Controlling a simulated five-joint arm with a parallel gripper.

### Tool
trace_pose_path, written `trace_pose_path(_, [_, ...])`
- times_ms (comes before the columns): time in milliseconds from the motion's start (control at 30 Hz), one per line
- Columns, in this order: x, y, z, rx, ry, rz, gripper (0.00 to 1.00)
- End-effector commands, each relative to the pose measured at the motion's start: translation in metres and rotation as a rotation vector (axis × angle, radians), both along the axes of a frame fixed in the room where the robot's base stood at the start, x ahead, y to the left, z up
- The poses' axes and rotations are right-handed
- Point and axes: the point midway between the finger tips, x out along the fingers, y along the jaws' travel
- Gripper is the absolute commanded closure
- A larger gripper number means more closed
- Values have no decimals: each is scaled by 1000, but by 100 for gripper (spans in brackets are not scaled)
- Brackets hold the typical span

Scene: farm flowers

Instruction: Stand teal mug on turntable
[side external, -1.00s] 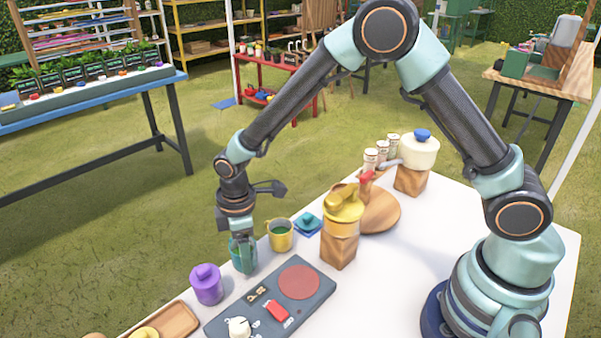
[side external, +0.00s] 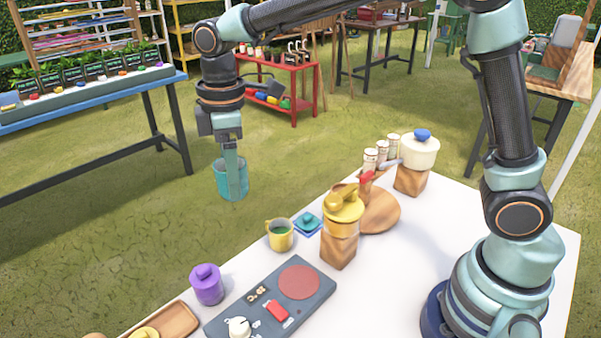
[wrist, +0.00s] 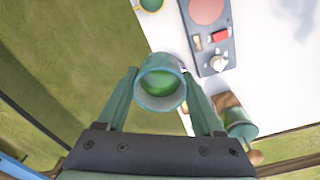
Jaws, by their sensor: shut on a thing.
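The teal mug (side external: 231,183) hangs upright in my gripper (side external: 231,160), high in front of the grass and clear of the table. In the wrist view the mug (wrist: 160,92) sits between the two fingers (wrist: 160,95), its mouth facing the camera and its inside green. A round wooden disc (side external: 383,212) lies on the white table, partly hidden behind the yellow pot. A dark grey panel (side external: 318,303) bears a flat red disc (side external: 299,282). I cannot tell for sure which disc is the turntable.
On the table (side external: 400,290) stand a yellow mug (side external: 280,236), a purple jar (side external: 206,284), a yellow pot (side external: 343,208) on a wooden block, and a cream pot (side external: 419,152). A wooden tray (side external: 178,318) lies at the front left. The wrist view shows another teal-green vessel (wrist: 240,123).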

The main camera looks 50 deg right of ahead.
Motion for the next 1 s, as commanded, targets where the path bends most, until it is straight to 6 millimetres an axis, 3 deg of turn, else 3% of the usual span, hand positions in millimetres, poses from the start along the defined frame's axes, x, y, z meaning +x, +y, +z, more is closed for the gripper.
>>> trace_pose_path(167, [10, -32, 10, 1, -2, -79, 99])
trace_pose_path(267, [18, -71, 13, 1, -2, -174, 99])
trace_pose_path(433, [24, -155, 17, 1, -1, -379, 99])
trace_pose_path(600, [15, -233, 22, 1, -3, -571, 99])
trace_pose_path(700, [6, -269, 25, 1, -3, -664, 99])
trace_pose_path(833, [-5, -301, 27, 1, -2, -748, 99])
trace_pose_path(1000, [-13, -318, 24, 2, 0, -796, 99])
